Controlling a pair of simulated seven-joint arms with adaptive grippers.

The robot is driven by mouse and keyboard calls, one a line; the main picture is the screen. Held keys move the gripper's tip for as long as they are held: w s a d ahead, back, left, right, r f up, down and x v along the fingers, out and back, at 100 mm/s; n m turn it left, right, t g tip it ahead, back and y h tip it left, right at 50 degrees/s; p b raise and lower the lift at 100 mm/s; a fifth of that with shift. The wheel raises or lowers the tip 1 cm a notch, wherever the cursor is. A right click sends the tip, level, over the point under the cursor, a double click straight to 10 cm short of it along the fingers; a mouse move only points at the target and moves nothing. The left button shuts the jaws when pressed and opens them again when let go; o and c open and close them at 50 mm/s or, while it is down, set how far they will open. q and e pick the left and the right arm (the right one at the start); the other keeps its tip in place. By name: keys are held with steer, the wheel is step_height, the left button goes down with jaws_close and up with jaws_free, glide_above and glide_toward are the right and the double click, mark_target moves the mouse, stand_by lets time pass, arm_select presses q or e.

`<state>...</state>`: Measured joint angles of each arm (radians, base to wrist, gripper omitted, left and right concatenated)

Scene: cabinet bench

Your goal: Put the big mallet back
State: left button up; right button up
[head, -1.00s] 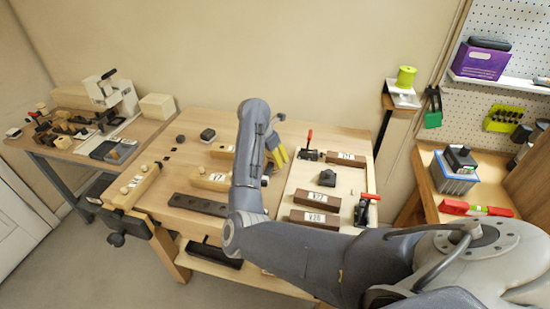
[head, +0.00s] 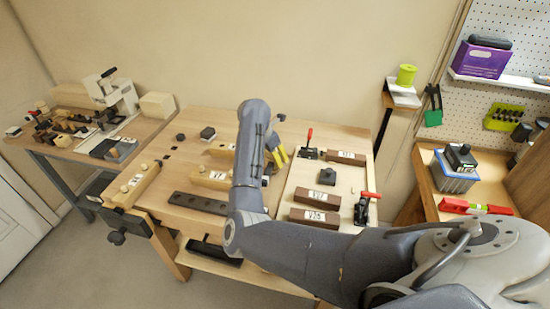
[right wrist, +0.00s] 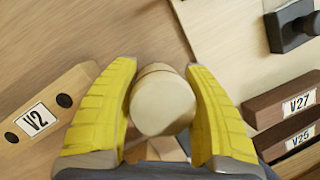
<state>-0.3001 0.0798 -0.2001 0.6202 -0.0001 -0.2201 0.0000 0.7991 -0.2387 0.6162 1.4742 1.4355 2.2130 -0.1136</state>
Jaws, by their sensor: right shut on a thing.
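My right gripper (right wrist: 164,110) has yellow fingers on both sides of a round, pale wooden piece, which I take to be the big mallet (right wrist: 162,102). In the right wrist view I see it nearly end-on, and the rest of it is hidden. In the head view the right gripper (head: 276,157) is over the middle of the workbench (head: 182,143), left of the pale board with the clamps. My grey forearm covers most of it there, and I cannot make out the mallet. My left gripper is not in view.
A dark bar with holes (head: 200,203) lies at the bench front. A wooden block labelled V2 (right wrist: 40,118) is left of the gripper. Dark blocks labelled V27 (right wrist: 290,101) and V25 lie right. A red-handled clamp (head: 363,208) stands at the bench's right edge.

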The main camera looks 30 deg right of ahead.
steer(key=shift+f, duration=0.25)
steer(key=o, duration=1.8)
steer(key=shift+v, duration=3.5)
